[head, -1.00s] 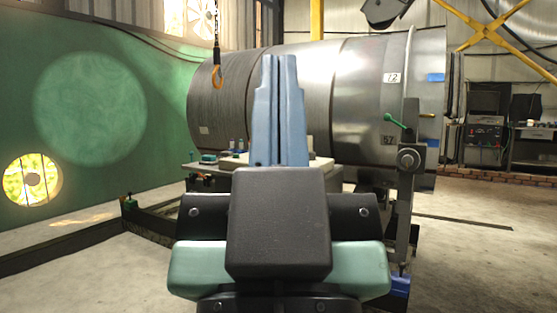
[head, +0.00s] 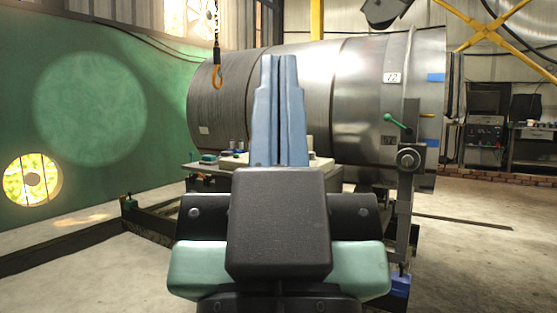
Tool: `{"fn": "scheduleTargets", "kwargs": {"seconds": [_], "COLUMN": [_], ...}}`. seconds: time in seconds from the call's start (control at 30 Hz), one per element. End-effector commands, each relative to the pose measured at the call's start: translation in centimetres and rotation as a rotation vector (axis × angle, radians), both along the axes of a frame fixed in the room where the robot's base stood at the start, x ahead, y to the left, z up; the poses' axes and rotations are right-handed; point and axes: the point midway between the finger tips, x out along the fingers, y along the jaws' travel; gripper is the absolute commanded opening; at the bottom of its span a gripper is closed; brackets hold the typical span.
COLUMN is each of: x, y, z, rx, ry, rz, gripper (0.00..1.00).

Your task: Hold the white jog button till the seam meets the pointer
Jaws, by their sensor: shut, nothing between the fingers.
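My gripper (head: 279,62) points away from me in the middle of the head view, its two blue fingers together with nothing between them. Behind it lies a big grey metal drum (head: 360,95) with ring lines around it, small number labels (head: 393,78) and blue patches (head: 435,77) near its right end. A low bench (head: 210,165) with small controls stands in front of the drum, partly behind my fingers. I cannot make out the white jog button; my gripper may hide it. A thin yellow piece (head: 427,116) sticks out by the post at right; I cannot tell if it is the pointer.
A post (head: 405,200) with a green-handled lever (head: 397,123) stands right of my arm. An orange hook (head: 217,76) hangs at upper left. A green wall (head: 90,100) is on the left, and a dark floor rail (head: 60,245) runs below it. The floor at right is mostly clear.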

Motion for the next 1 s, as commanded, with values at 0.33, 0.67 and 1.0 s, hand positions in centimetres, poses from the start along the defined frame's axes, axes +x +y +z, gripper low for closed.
{"fn": "scheduleTargets", "kwargs": {"seconds": [0.33, 0.67, 1.0], "x": [0.0, 0.0, 0.0], "y": [0.0, 0.0, 0.0], "z": [0.0, 1.3, 10.2], "rx": [0.0, 0.0, 0.0], "ry": [0.0, 0.0, 0.0], "rz": [0.0, 0.0, 0.0], "gripper": [0.0, 0.0, 0.0]}}
